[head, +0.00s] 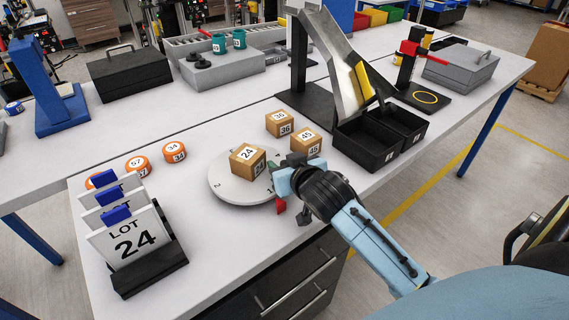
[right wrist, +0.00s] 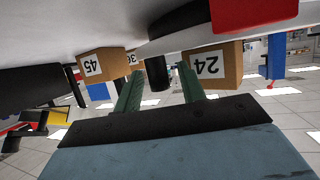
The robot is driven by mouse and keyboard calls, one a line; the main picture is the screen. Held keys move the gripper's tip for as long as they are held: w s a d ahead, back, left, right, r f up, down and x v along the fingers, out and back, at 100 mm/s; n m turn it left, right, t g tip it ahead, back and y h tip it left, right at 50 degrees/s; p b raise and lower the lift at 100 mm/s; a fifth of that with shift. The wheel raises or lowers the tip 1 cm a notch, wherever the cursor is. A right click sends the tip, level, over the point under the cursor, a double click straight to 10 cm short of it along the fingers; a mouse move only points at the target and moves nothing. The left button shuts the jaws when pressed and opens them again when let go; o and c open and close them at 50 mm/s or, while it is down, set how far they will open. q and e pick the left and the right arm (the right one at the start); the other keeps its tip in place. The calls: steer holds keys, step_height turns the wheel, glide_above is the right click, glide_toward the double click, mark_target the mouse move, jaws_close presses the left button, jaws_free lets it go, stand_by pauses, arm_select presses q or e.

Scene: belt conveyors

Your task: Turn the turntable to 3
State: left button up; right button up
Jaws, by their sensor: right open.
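The turntable (head: 228,191) is a light grey disc near the table's front edge. A "2" shows at its left front and a "1" at its right front; a "3" is not visible. A box marked 24 (head: 247,159) sits on it. A red pointer (head: 280,206) stands by its front right rim. My right gripper (head: 273,172) is at the disc's right side. In the right wrist view its green fingers (right wrist: 158,85) are apart, with a dark upright peg (right wrist: 156,73) between them; I cannot tell whether they touch it. My left gripper is out of view.
Boxes marked 36 (head: 280,123) and 45 (head: 305,143) stand just behind my right gripper. Orange rolls (head: 174,152) and a lot-card holder (head: 150,270) are to the left. A chute (head: 333,65) with black bins (head: 368,155) stands at right back.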

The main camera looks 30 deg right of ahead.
jaws_close()
stand_by(0.4)
